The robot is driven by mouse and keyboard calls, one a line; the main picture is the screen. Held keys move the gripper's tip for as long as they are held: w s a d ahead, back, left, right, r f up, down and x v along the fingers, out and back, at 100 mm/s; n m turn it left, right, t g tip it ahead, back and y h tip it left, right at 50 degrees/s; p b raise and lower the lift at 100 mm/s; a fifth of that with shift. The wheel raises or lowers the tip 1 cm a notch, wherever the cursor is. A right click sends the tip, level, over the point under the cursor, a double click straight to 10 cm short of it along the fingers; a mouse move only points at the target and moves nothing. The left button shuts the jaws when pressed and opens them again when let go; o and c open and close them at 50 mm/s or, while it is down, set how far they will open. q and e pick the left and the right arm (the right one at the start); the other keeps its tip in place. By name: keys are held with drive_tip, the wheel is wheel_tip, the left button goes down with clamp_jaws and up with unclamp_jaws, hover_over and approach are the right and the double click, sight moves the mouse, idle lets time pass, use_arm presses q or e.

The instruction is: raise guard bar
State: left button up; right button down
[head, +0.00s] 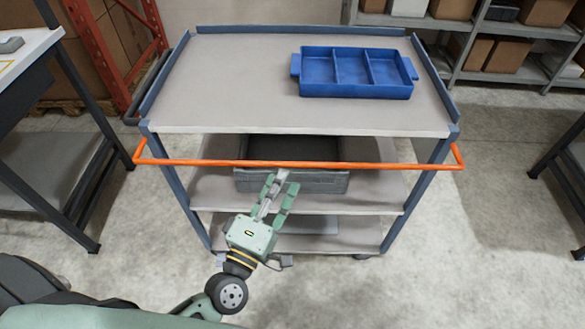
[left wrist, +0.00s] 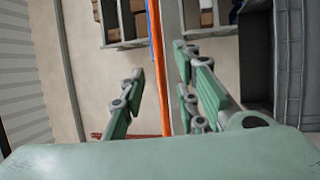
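The orange guard bar (head: 370,165) runs level across the front of the grey cart, just below its top shelf, with bent ends at both front posts. My left gripper (head: 281,179) is open and empty, its fingertips just below the bar near its middle in the head view. In the left wrist view the bar (left wrist: 160,75) runs up and down in the gap between the two spread fingers of my left gripper (left wrist: 157,60), touching neither visibly. Whether it lies between the tips or beyond them I cannot tell. My right gripper is not in view.
A blue three-compartment tray (head: 304,88) sits on the cart's top shelf (head: 220,80). A dark grey bin (head: 330,183) stands on the middle shelf behind the bar. Tables flank the cart on both sides. Shelving with boxes (head: 490,52) stands behind. The floor right of the cart is clear.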

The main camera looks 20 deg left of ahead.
sight(291, 163)
use_arm(q)
drive_tip(key=p+x, duration=0.1)
drive_tip(key=x, duration=0.5)
drive_tip(key=shift+c, duration=0.4)
drive_tip(key=shift+s, duration=0.1)
clamp_jaws()
drive_tip(key=shift+d, duration=0.1)
